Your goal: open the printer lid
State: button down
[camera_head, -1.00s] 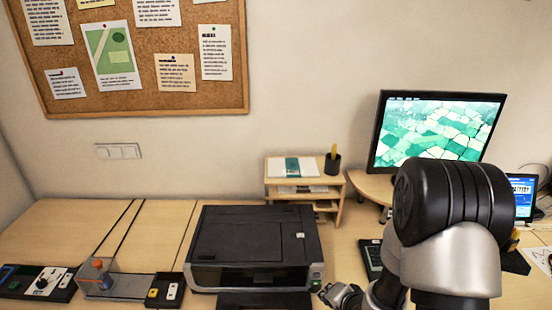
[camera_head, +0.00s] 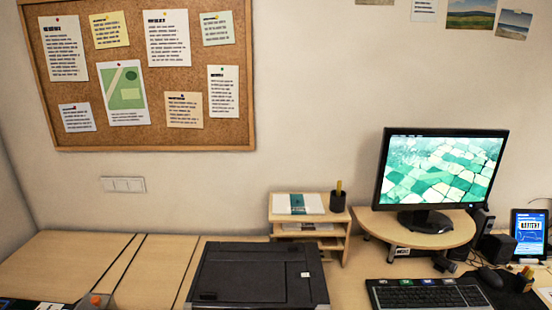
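The black printer (camera_head: 235,295) stands on the desk at the bottom middle of the head view. Its flat dark lid (camera_head: 255,270) lies shut on top, with a small pale label near its right side. The printer's front is cut off by the bottom edge of the picture. My gripper and arm are out of the picture.
A wooden shelf organizer (camera_head: 278,231) with papers and a pen cup (camera_head: 338,202) stands behind the printer's right side. The monitor (camera_head: 442,173) and keyboard (camera_head: 432,296) are to the right. An orange knob (camera_head: 96,300) shows at bottom left. The desk left of the printer is mostly clear.

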aim_at(222, 282)
jog(key=i+j+u, duration=0.1)
jog(key=j, duration=0.3)
jog(key=i+j+u, duration=0.15)
jog(key=j, duration=0.25)
jog(key=i+j+u, duration=0.1)
jog(key=i+j, duration=0.2)
